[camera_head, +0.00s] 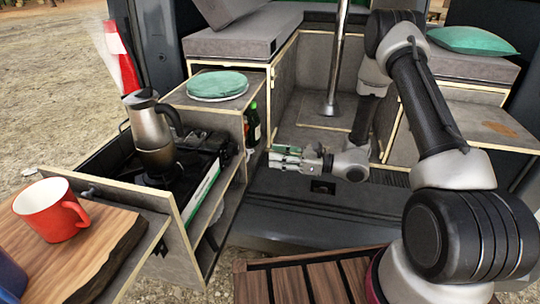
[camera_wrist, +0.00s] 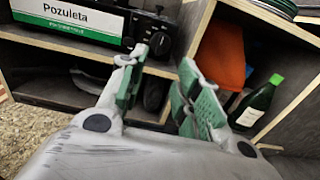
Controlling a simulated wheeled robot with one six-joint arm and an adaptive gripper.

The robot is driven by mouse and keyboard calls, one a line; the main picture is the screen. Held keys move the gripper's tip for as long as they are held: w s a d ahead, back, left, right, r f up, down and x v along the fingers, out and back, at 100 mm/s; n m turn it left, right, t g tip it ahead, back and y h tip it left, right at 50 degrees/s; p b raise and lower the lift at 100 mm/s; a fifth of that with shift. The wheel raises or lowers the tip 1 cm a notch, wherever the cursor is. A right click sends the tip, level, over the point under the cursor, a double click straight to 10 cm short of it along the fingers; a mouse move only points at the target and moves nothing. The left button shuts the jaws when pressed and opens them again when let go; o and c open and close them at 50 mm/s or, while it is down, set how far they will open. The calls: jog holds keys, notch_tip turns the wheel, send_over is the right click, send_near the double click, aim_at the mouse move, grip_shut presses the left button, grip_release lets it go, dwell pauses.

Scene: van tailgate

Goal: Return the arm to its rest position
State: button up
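My gripper (camera_head: 276,157) is in the middle of the head view, low in front of the van's open back. It points left toward the kitchen unit, and nothing is between its fingers. In the wrist view my gripper (camera_wrist: 160,75) shows its two green-padded fingers spread apart, with a clear gap. My arm reaches in from the right of the head view, bending down to the wrist.
The pull-out kitchen unit (camera_head: 182,213) carries a steel kettle (camera_head: 152,133). A red mug (camera_head: 50,210) stands on a wooden board (camera_head: 85,250). A green bottle (camera_wrist: 254,104) and an orange item (camera_wrist: 221,55) sit in a shelf. A metal post (camera_head: 338,60) stands behind my gripper.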

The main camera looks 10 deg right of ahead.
jog(key=s+f+n+g, duration=0.3)
jog(key=s+g, duration=0.2)
jog(key=s, duration=0.4)
jog(key=s+d+r+n+g+h, duration=0.55)
jog(key=s+d+n, duration=0.25)
jog(key=s, duration=0.2)
jog(key=s+d+r+n+t+h, duration=0.2)
jog(key=s+d+r+n+h, duration=0.2)
jog(key=d+r+n+h, duration=0.7)
jog(key=s+d+r+t, duration=0.1)
jog(key=d+r+t, duration=0.2)
jog(key=r, duration=0.4)
jog(key=s+d+r+t, duration=0.2)
jog(key=d+r+t, duration=0.1)
jog(key=r, duration=0.3)
jog(key=shift+s+r+t, duration=0.25)
jog(key=shift+r+t, duration=0.1)
jog(key=shift+r, duration=0.05)
jog(key=shift+h, duration=0.25)
